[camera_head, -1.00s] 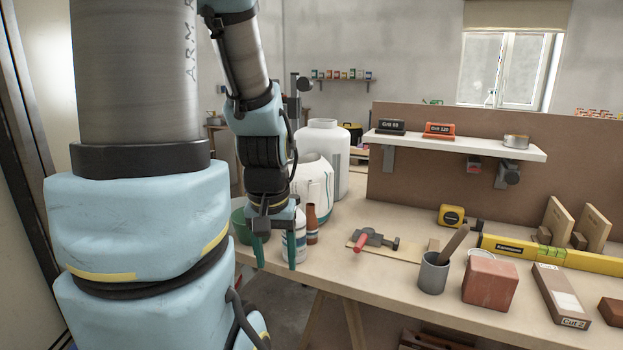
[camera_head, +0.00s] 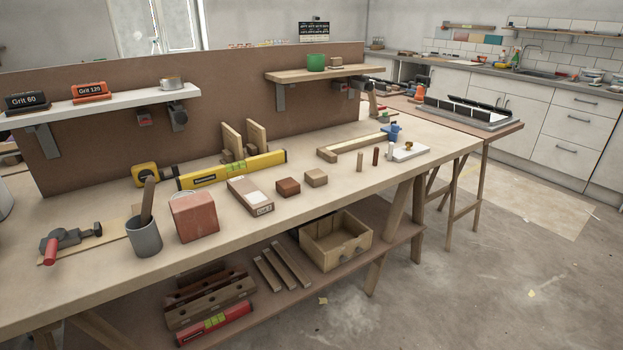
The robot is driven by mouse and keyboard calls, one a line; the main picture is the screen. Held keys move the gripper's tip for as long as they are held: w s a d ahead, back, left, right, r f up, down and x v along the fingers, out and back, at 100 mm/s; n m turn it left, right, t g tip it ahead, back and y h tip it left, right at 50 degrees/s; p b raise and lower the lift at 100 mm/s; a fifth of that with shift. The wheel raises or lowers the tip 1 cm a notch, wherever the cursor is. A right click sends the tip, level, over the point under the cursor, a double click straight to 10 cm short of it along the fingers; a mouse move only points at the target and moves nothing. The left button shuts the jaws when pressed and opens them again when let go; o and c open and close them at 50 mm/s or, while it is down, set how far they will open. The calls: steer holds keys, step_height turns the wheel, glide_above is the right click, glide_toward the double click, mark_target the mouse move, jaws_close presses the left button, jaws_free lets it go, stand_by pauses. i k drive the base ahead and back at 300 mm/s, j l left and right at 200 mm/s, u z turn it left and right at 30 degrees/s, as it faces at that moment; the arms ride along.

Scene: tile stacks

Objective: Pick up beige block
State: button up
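A small beige block (camera_head: 316,177) sits on the workbench top (camera_head: 345,205) near its front edge. It is just right of a red-brown block (camera_head: 288,187) of similar size, with a small gap between them. Its top and front faces show and nothing covers it. My gripper and arm are outside the current head view.
A large red block (camera_head: 195,216), a grey cup (camera_head: 144,237) and a box marked Cut 2 (camera_head: 249,195) stand to the left. A yellow level (camera_head: 232,170) lies behind. Small upright pegs (camera_head: 375,157) stand to the right. A wooden crate (camera_head: 335,240) is on the lower shelf.

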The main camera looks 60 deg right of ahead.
mark_target(317, 178)
steer(key=l+u, duration=0.2)
steer(key=u, duration=0.25)
steer(key=k+l+u, duration=0.15)
steer(key=u, duration=0.3)
steer(key=k+l+u, duration=0.1)
steer(key=u, duration=0.35)
steer(key=k+l+u, duration=0.3)
steer(key=k, duration=0.2)
steer(key=k+l+u, duration=0.25)
steer(key=k, duration=0.25)
steer(key=k+l+u, duration=0.3)
steer(key=k, duration=0.2)
steer(key=k+l+u, duration=0.1)
steer(key=k, duration=2)
